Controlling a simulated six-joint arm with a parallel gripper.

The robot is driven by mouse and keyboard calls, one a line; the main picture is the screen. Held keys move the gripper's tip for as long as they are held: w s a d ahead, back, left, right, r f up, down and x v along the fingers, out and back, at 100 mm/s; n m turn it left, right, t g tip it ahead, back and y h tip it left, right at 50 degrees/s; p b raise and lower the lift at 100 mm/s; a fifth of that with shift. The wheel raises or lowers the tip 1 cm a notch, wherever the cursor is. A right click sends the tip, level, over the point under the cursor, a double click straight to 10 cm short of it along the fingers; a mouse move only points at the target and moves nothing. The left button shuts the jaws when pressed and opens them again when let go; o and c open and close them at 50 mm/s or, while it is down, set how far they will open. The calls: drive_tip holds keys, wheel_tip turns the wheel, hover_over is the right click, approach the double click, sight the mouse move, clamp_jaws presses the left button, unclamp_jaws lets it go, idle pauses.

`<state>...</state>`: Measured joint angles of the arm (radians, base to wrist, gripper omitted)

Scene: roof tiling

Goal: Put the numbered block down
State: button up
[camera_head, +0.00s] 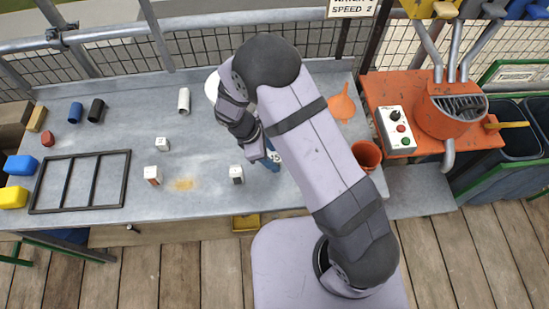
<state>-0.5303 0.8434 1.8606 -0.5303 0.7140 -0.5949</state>
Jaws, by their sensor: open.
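Several small white blocks sit apart on the grey metal bench (205,205). One block (152,174) has a reddish front face. A smaller-looking block (162,144) with a dark mark lies behind it, and another block (237,174) with a dark front is further right. My gripper (266,154) is open over the bench, behind and right of the dark-fronted block and apart from it. A white, dark-marked thing (275,155) and something blue show beside the fingers, partly hidden by my arm. I cannot tell whether it is a numbered block.
A black divided frame (82,181) lies at left, near blue and yellow blocks (20,165). Blue, black and white cylinders stand behind. An orange funnel (342,104) and orange pot (366,154) are right of my arm. The bench around the yellowish stain (183,184) is mostly free.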

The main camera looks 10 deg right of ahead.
sight(275, 158)
drive_tip(key=shift+x, duration=1.2)
clamp_jaws()
drive_tip(key=shift+r, duration=0.2)
drive_tip(key=shift+r+b, duration=1.05)
drive_tip(key=shift+r, duration=3.8)
